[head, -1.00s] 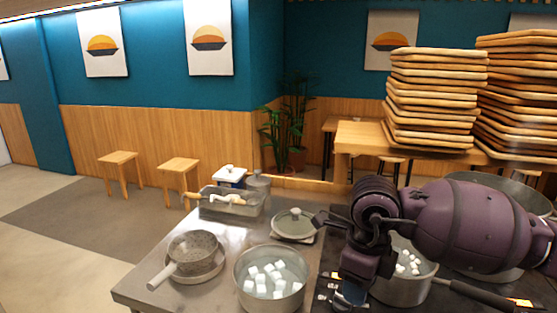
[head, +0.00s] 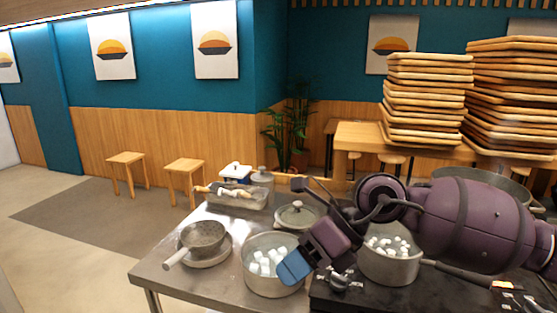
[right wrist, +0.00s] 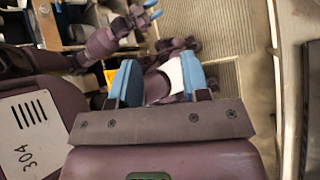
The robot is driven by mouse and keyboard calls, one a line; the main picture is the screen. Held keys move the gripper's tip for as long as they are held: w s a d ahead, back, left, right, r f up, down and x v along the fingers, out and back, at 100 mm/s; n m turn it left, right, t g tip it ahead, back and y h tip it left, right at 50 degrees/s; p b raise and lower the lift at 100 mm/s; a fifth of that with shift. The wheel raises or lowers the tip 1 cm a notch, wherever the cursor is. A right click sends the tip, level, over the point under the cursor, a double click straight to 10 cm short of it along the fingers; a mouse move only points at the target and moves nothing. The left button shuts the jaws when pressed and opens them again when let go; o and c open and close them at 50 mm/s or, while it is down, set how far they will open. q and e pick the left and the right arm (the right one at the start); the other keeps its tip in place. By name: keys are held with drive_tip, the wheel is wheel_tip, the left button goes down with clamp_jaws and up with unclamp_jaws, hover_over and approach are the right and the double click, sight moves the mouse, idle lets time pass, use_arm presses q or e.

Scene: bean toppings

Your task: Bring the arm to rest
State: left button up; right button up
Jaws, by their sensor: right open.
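My right arm comes in from the right in the head view, above the dark stove. Its gripper (head: 294,268) is tilted down to the left, with its blue fingers in front of the right edge of a pot of white cubes (head: 262,286). In the right wrist view the two blue fingers (right wrist: 158,82) stand apart with nothing held between them. My left gripper (right wrist: 152,10) shows small at the top of the right wrist view; its jaw opening is unclear. It is outside the head view.
A second pot with white cubes (head: 392,268) stands behind my right gripper on the stove. A pan (head: 203,237), a glass lid (head: 298,214) and a tray (head: 240,201) stand on the steel counter (head: 160,268). Stacked wooden trays (head: 428,100) rise at the back right.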

drive_tip(key=a+r+m+y, duration=0.3)
drive_tip(key=a+r+y, duration=0.1)
drive_tip(key=r+y, duration=0.35)
drive_tip(key=w+d+m+t+y, duration=0.2)
drive_tip(key=w+m+t+y, duration=0.4)
drive_tip(key=m, duration=0.4)
drive_tip(key=w+d+f+m+t+h, duration=0.3)
drive_tip(key=d+f+m+t+h, duration=1.2)
drive_tip(key=m, duration=0.7)
drive_tip(key=s+d+f+m+g+h, duration=0.2)
drive_tip(key=s+d+f+m+h, duration=0.15)
drive_tip(key=f, duration=0.55)
drive_tip(key=s+d+f+m+g+h, duration=0.25)
drive_tip(key=s+f+m, duration=0.2)
drive_tip(key=f, duration=0.55)
drive_tip(key=s+d+f+m+g+h, duration=0.1)
drive_tip(key=s+d+f+g, duration=0.1)
drive_tip(key=s+f, duration=0.4)
drive_tip(key=s+d+f+m+g+h, duration=0.1)
drive_tip(key=s+f, duration=0.5)
drive_tip(key=s, duration=0.6)
drive_tip(key=d+m, duration=0.1)
drive_tip(key=d, duration=0.1)
drive_tip(key=shift+s+d+g, duration=0.15)
drive_tip(key=shift+d+g, duration=0.2)
drive_tip(key=shift+d, duration=0.05)
